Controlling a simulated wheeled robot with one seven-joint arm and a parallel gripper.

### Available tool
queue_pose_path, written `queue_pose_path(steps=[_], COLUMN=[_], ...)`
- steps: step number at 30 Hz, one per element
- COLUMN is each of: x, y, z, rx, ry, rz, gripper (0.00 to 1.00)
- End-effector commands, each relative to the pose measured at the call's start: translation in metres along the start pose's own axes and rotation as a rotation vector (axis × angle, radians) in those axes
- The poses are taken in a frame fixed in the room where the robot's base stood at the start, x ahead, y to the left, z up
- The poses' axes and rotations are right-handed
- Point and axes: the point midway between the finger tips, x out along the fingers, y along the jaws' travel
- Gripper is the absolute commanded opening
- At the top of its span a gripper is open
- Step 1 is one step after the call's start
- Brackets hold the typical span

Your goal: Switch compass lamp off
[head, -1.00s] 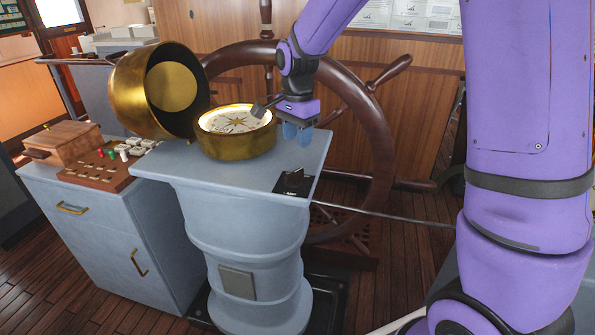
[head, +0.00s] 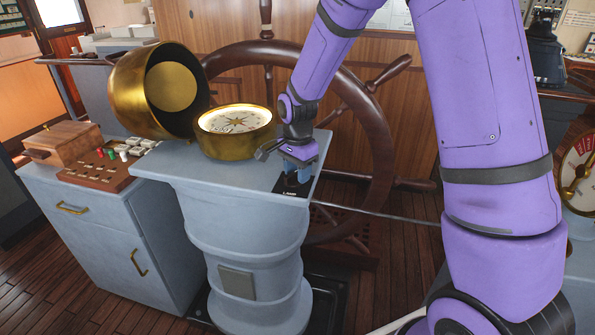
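The brass compass (head: 238,143) sits on the grey-blue pedestal (head: 215,185). Its white dial (head: 232,120) glows around the rim. The domed brass cover (head: 150,92) is tipped open behind it, to the left. A small black switch plate (head: 291,187) marked with white lettering lies on the pedestal top, near the front right corner. My gripper (head: 299,173) points down at the plate, right of the compass, with its blue fingertips at or just above it. The fingers hide part of the plate and the switch lever. I cannot tell whether they touch it or how far apart they are.
A wooden ship's wheel (head: 376,150) stands close behind the pedestal and my arm. A cabinet (head: 100,235) on the left holds a wooden box (head: 63,143) and a board with coloured pegs (head: 108,168). A brass-rimmed dial (head: 578,170) stands at the right.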

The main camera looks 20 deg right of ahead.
Motion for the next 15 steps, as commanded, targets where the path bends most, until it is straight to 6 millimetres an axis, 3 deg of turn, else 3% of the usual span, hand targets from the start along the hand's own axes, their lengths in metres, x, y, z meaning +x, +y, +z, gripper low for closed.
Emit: queue_pose_path(steps=[3,9,15], x=[-0.0001,-0.0002,-0.0003], y=[0.0000,0.0000,-0.0001], z=[0.0000,0.0001,0.0001], rx=[0.000,0.000,-0.004], ry=[0.000,0.000,0.000], rz=[0.000,0.000,0.000], gripper=[0.39,0.00,0.00])
